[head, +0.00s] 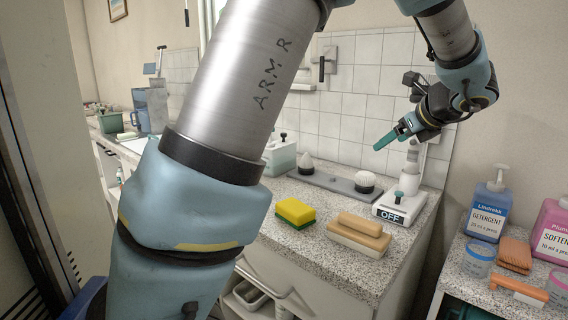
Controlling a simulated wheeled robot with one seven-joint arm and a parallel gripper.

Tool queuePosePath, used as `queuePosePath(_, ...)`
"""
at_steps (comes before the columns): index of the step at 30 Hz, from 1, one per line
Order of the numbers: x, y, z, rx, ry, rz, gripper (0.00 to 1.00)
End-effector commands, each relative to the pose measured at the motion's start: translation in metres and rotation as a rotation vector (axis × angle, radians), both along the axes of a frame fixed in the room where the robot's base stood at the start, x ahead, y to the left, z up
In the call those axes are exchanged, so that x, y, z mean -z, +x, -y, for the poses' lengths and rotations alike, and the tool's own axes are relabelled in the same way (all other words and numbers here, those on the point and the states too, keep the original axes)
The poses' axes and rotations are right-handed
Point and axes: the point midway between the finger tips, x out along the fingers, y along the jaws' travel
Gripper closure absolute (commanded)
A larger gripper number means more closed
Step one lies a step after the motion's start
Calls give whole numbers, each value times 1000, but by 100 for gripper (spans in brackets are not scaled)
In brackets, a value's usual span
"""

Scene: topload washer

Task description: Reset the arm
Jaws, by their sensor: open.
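My arm crosses the view from the lower left, passes out at the top and comes back down at the upper right. My gripper (381,146) is at the right, above the back of the speckled counter (352,272), with its green finger pointing left and down. Only one finger shows clearly. It is open, and I see nothing held in it. Below it stands a white device with an OFF label (390,214); the gripper appears apart from it.
A yellow-green sponge (296,212) and a tan brush (359,234) lie on the counter. A grey tray (330,181) with two white knobs lies behind. A detergent bottle (488,208) and softener bottle (552,236) stand at right. The tiled wall (350,102) is close behind.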

Motion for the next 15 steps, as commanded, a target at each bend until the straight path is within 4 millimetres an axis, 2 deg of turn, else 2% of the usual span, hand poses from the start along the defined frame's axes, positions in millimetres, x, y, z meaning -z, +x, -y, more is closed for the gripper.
queuePosePath(1,17,8,-39,-118,-75,-56,16)
queuePosePath(4,53,6,-104,-371,-252,-157,16)
queuePosePath(6,76,-2,-149,-577,-387,-214,16)
queuePosePath(9,105,-22,-207,-897,-590,-265,16)
queuePosePath(15,143,-71,-288,-1527,-960,-254,16)
